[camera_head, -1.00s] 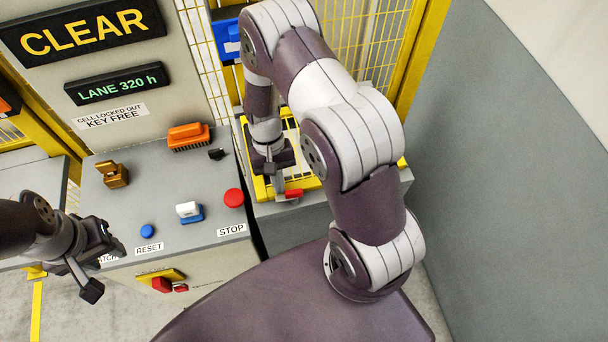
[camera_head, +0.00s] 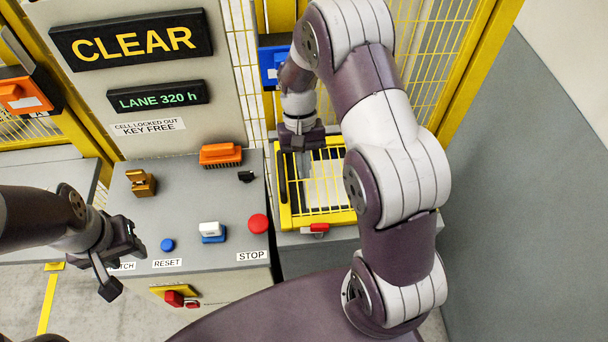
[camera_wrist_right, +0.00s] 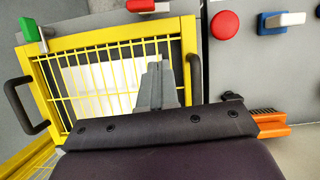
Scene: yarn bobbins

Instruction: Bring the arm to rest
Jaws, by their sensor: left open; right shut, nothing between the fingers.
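My right gripper (camera_head: 303,168) is shut and empty. It hangs over the yellow mesh guard (camera_head: 345,205) at the right of the console. In the right wrist view its closed grey fingers (camera_wrist_right: 154,86) show in front of the guard's mesh (camera_wrist_right: 95,85), with pale material behind the bars. I cannot tell its exact height above the mesh. A red latch handle (camera_head: 316,229) lies at the guard's front edge, apart from the gripper. My left gripper (camera_head: 124,268) is open and empty, at the console's front left corner.
The grey console (camera_head: 190,205) carries a red stop button (camera_head: 258,223), a blue button (camera_head: 167,244), a white-and-blue switch (camera_head: 211,231), an orange brush (camera_head: 220,154) and a brass-coloured block (camera_head: 141,182). Yellow fencing (camera_head: 440,60) stands behind. A grey wall (camera_head: 520,190) closes the right side.

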